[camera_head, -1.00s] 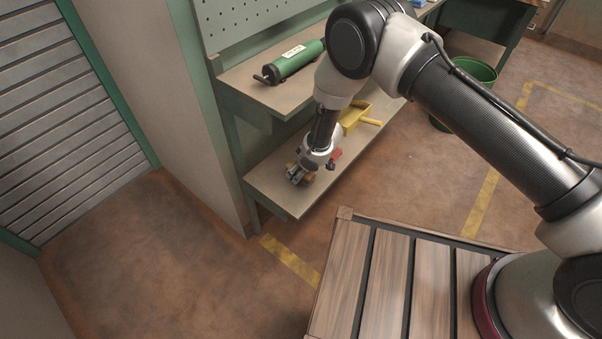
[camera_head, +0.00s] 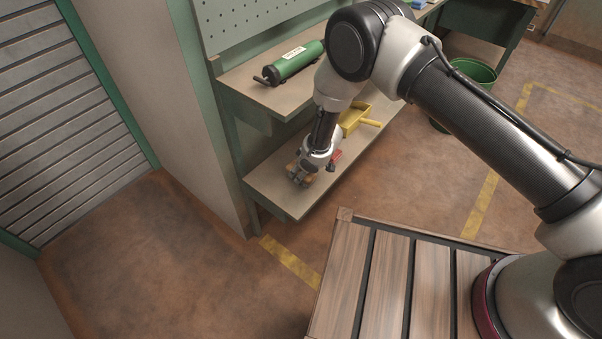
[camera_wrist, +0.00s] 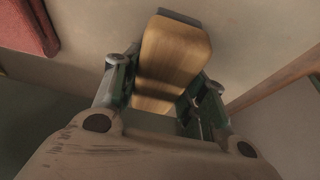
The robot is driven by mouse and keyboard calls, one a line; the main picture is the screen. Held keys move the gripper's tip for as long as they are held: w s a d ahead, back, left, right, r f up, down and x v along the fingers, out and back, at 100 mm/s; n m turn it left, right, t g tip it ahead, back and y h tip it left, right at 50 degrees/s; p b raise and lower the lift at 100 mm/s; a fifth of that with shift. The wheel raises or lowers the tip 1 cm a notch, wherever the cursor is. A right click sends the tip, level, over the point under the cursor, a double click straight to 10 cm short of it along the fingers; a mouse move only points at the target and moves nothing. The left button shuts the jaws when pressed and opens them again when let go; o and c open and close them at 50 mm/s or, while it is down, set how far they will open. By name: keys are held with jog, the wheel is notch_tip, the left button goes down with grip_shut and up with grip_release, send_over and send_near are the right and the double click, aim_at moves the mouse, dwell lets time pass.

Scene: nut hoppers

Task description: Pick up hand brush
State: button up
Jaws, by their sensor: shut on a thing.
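The hand brush is seen as a light wooden piece with a dark far edge in the wrist view (camera_wrist: 176,52). My gripper (camera_wrist: 162,80) is shut on it, with one finger on each side. In the head view my gripper (camera_head: 301,178) is low at the lower shelf of the workbench, and only small brown bits of the brush show around the fingers. The bristles cannot be made out. The brush appears to be at the shelf surface; I cannot tell whether it touches.
The lower shelf (camera_head: 285,199) also bears a red object (camera_head: 335,157) close beside my gripper and a yellow dustpan (camera_head: 351,119) behind it. The upper shelf (camera_head: 243,84) with a green cylinder (camera_head: 292,62) hangs above. A green bin (camera_head: 472,73) stands right. Floor at left is clear.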

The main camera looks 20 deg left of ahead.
jog(key=shift+r, duration=0.1)
notch_tip(320, 180, up, 8)
jog(key=shift+d+f, duration=0.15)
jog(key=shift+f, duration=0.1)
jog(key=s+d, duration=0.3)
jog(key=d, duration=0.6)
jog(key=s+d, duration=0.4)
jog(key=d, duration=0.5)
jog(key=shift+s, duration=0.3)
jog(key=shift+d+f, duration=0.1)
